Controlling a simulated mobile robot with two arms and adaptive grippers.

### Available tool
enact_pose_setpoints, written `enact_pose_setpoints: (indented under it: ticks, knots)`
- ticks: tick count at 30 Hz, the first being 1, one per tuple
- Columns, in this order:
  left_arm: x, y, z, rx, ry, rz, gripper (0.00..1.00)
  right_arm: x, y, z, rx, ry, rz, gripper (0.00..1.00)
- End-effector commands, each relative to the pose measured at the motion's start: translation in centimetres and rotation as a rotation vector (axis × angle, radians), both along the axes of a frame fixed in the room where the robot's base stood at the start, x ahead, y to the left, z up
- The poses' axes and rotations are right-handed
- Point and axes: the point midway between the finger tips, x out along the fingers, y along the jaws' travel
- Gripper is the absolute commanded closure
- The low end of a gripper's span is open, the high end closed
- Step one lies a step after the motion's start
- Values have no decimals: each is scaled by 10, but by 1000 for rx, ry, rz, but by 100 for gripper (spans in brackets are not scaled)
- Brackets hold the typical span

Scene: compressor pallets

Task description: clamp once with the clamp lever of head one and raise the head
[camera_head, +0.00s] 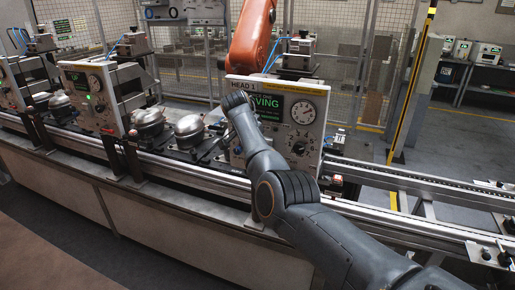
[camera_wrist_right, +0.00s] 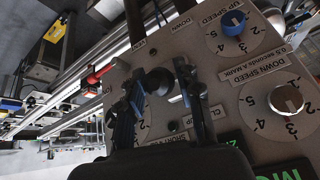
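The head one panel (camera_head: 274,125) carries a HEAD 1 sign, a green display with the letters VING showing, and a round gauge. My right arm crosses in front of its left side and hides part of it; the gripper fingers are not visible there. In the right wrist view my right gripper (camera_wrist_right: 160,84) has its two dark fingers apart, one on each side of a black ball knob (camera_wrist_right: 158,79) on the panel, apparently the clamp lever's end. A partly covered label beside it seems to read CLAMP. Whether the fingers touch the knob is unclear. My left gripper is out of view.
Speed dials with a blue knob (camera_wrist_right: 233,22) and a silver knob (camera_wrist_right: 286,99) sit close to the right finger. Silver compressors (camera_head: 148,119) stand on the conveyor left of head one. An orange robot arm (camera_head: 252,35) is behind the panel.

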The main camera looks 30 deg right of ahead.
Motion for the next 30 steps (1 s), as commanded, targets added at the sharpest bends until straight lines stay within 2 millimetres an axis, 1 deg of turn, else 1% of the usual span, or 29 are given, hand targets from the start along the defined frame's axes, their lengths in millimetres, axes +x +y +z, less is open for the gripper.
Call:
enact_pose_setpoints:
  ticks: [2, 10, 14, 19, 24, 30]
  knots:
    - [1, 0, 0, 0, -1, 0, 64, 0, 0, 0, 0, 0, 0, 48]
    - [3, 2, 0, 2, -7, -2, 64, 0, 0, 0, 0, 0, 1, 48]
    - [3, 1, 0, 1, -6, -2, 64, -2, 3, 6, -1, 0, 1, 48]
    - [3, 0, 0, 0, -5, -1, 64, -8, 14, 27, 0, -3, 1, 48]
    - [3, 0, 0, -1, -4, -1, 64, -19, 31, 61, 0, -4, 2, 48]
    - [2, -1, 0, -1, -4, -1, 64, -29, 46, 90, 1, -2, 2, 48]
